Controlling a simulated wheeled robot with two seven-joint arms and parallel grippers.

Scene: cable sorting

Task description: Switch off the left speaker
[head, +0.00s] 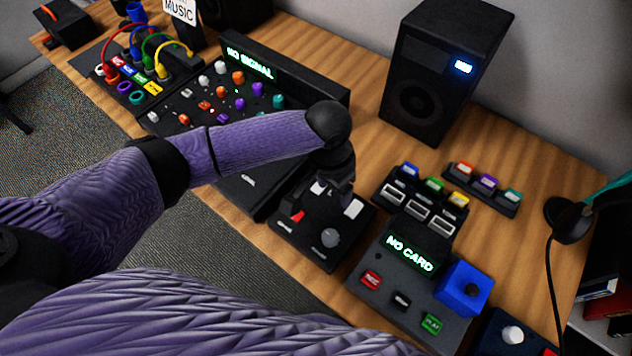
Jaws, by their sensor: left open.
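My left arm reaches in from the left across the mixer. Its black gripper (336,190) points down over a small black control box (310,250) with a red switch (297,217), a grey knob (331,237) and a pale button (353,208). The gripper is open and hides part of the box; I cannot tell whether it touches it. A black speaker (440,75) with a lit blue display stands at the back right. A dark box, perhaps the left speaker (238,12), is cut off by the top edge. My right gripper is out of view.
The mixer (262,62) reads NO SIGNAL, with coloured cables (140,50) behind left. A card reader (410,270) reading NO CARD stands right of the control box, with a blue block (463,289). A lamp base (568,220) stands far right. Bare desk (540,160) lies before the speaker.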

